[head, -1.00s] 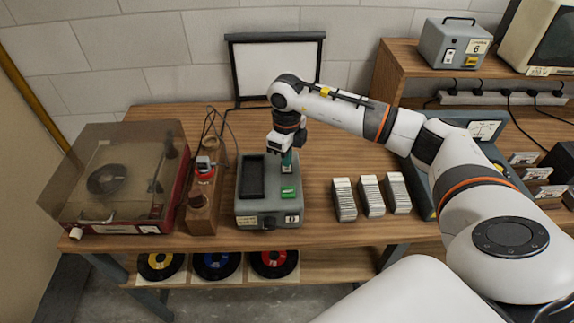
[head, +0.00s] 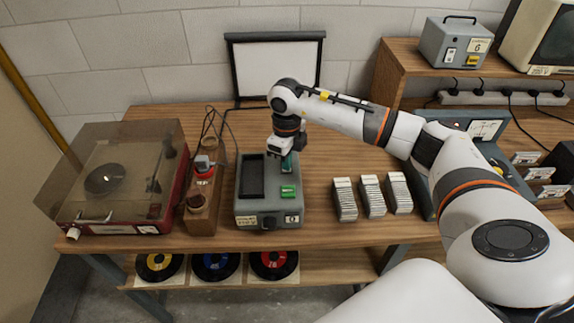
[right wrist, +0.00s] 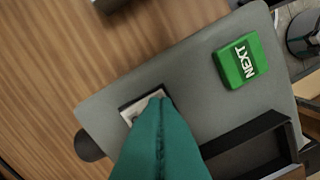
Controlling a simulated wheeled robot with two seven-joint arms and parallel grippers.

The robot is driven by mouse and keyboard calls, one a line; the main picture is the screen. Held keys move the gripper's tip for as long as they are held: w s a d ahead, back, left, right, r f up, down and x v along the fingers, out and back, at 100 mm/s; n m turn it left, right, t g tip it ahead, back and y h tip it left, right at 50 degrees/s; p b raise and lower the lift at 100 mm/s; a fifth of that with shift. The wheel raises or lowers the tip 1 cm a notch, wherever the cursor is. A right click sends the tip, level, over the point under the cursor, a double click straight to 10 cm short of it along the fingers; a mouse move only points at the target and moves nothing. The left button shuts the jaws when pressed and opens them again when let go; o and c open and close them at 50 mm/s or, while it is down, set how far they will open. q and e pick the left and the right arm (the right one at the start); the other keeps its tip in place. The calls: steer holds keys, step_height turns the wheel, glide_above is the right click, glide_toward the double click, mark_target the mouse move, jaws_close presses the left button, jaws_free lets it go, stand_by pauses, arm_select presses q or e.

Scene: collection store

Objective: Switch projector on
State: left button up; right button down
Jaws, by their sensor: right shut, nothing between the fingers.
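The grey projector (head: 254,208) sits on the wooden bench, with a dark rectangular tray on its top left and a green button (head: 289,191) on its top right. In the right wrist view this button (right wrist: 240,61) reads NEXT. My right gripper (head: 287,168) points down over the projector's far right part, behind the green button. Its teal fingers are shut and empty. In the right wrist view the fingertips (right wrist: 156,105) cover most of a small dark-framed switch or plate (right wrist: 133,112). I cannot tell its position or whether they touch. My left gripper is out of view.
A record player (head: 110,215) and a wooden block with a red-ringed part (head: 204,190) stand left of the projector. Slide stacks (head: 372,196) stand to its right, near my arm. A small white screen (head: 277,68) stands behind. Bare bench lies between projector and slides.

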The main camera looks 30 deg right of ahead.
steer(key=shift+r+p, duration=2.15)
steer(key=shift+r, duration=1.35)
